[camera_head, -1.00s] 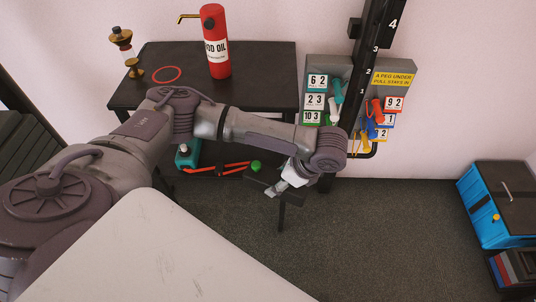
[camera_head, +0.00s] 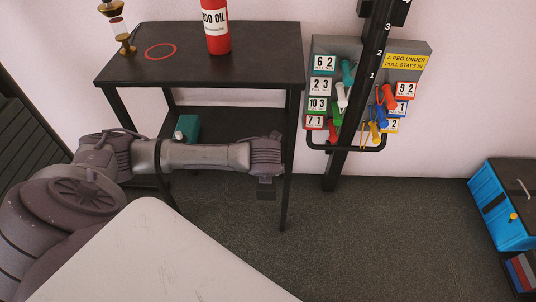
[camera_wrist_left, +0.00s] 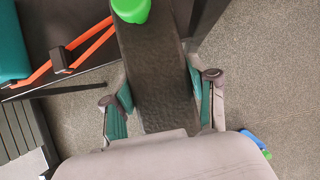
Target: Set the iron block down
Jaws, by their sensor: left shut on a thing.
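A long dark block (camera_wrist_left: 158,75), apparently the iron block, lies between the two green-padded fingers of my left gripper (camera_wrist_left: 160,108) in the left wrist view. The gripper is shut on it. In the head view my left gripper (camera_head: 265,182) is at the right end of the table's lower shelf, with a small dark part of the block (camera_head: 266,195) showing below the wrist. Whether the block touches the shelf is hidden. My right gripper is not in view.
The black table (camera_head: 240,75) has a red oil bottle (camera_head: 216,28) and red ring (camera_head: 160,51) on top. The lower shelf holds a teal item (camera_head: 187,128). The wrist view shows orange handles (camera_wrist_left: 88,46) and a green round thing (camera_wrist_left: 131,9). A peg board (camera_head: 335,48) stands right.

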